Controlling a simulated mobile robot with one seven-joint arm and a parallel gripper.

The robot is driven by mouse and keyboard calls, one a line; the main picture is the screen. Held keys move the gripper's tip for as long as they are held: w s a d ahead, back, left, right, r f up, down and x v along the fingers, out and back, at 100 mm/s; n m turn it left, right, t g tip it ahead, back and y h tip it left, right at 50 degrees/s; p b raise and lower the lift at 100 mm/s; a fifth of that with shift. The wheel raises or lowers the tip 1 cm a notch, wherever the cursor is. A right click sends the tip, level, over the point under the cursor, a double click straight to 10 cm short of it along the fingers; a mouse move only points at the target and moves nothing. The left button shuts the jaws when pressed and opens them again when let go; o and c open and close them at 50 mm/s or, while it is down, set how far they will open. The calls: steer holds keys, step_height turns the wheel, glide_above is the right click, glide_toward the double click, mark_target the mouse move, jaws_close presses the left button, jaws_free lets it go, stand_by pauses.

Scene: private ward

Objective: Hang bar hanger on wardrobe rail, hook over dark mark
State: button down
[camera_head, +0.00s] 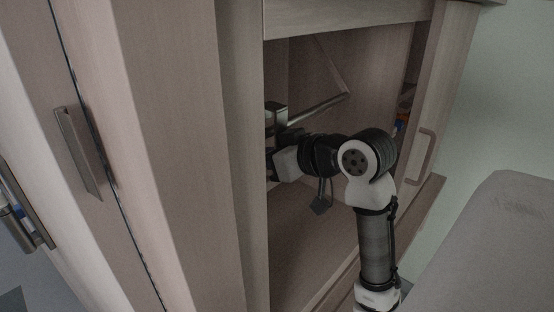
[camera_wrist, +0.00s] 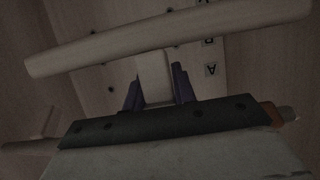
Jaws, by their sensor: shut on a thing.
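The wrist view shows my gripper (camera_wrist: 158,88) with two dark fingers shut on a pale upright piece. This piece joins a pale, rounded bar, the bar hanger (camera_wrist: 100,50), which runs across the top of the view and tilts up to the right. The hanger's hook cannot be made out. In the head view my gripper is inside the wardrobe, partly hidden by the near side panel. The metal wardrobe rail (camera_head: 322,108) runs from beside my gripper to the right. I cannot tell whether hook and rail touch. The dark mark on the rail is not visible.
The wardrobe's side panel (camera_head: 238,150) stands close to the left of my arm. An open door (camera_head: 440,95) with a handle is at the right. A grey padded surface (camera_head: 490,240) fills the lower right. Small lettered labels (camera_wrist: 210,70) show on a panel inside.

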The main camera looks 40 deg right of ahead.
steer(key=shift+w+f+b, duration=0.2)
steer(key=shift+f+b, duration=0.4)
steer(key=shift+f, duration=0.2)
steer(key=shift+w+f+b, duration=0.15)
steer(key=shift+f+b, duration=0.4)
steer(key=shift+f, duration=0.25)
steer(key=c, duration=1.1)
jaws_free()
steer(key=shift+o, duration=0.2)
steer(key=a+b+v, duration=0.1)
steer(key=v, duration=1.2)
steer(key=shift+s+d+b, duration=0.4)
steer(key=shift+s+d, duration=0.05)
steer(key=shift+d, duration=0.05)
steer(key=shift+r, duration=0.1)
